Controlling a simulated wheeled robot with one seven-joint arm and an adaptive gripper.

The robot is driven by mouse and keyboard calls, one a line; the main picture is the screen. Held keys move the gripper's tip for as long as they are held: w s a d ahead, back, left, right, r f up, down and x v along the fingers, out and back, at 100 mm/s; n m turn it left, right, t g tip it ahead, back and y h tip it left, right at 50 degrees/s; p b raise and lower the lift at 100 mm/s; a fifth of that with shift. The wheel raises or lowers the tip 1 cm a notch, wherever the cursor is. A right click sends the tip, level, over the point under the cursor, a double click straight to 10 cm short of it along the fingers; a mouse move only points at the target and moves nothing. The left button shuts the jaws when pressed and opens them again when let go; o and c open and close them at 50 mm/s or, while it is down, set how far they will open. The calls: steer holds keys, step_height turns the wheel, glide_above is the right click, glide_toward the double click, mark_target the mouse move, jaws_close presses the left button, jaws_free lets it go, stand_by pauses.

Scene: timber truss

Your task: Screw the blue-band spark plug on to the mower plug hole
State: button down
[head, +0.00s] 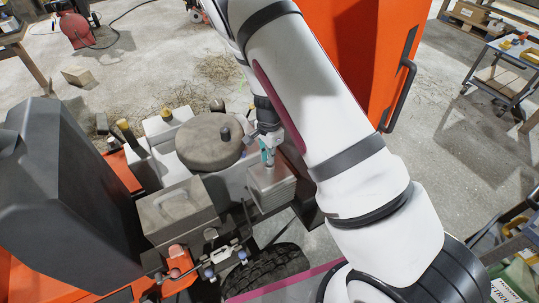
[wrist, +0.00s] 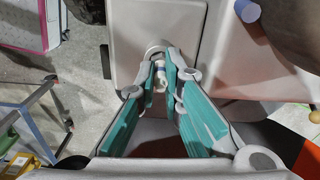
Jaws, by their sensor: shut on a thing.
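My gripper (head: 267,155) is over the mower's engine head (head: 272,187), beside the round engine cover. In the wrist view my gripper (wrist: 161,74) has its two teal fingers closed in on a small white plug with a bluish band, the spark plug (wrist: 160,71). The fingers hide much of it. A pale round collar (wrist: 157,46) shows just beyond the fingertips, on the grey engine surface. I cannot tell whether the plug is seated in the hole, which is hidden.
The round engine cover (head: 210,140) with a dark knob stands left of my gripper. A small rack (head: 215,262) with several parts is at the mower's front. An orange cabinet (head: 350,50) stands behind my arm. A trolley (head: 505,70) is at the far right.

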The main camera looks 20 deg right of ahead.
steer(key=shift+w+r+m, duration=0.1)
steer(key=shift+r+m, duration=0.05)
steer(key=shift+m, duration=0.65)
steer(key=c, duration=1.6)
jaws_free()
steer(key=shift+c, duration=0.2)
step_height(320, 180, up, 12)
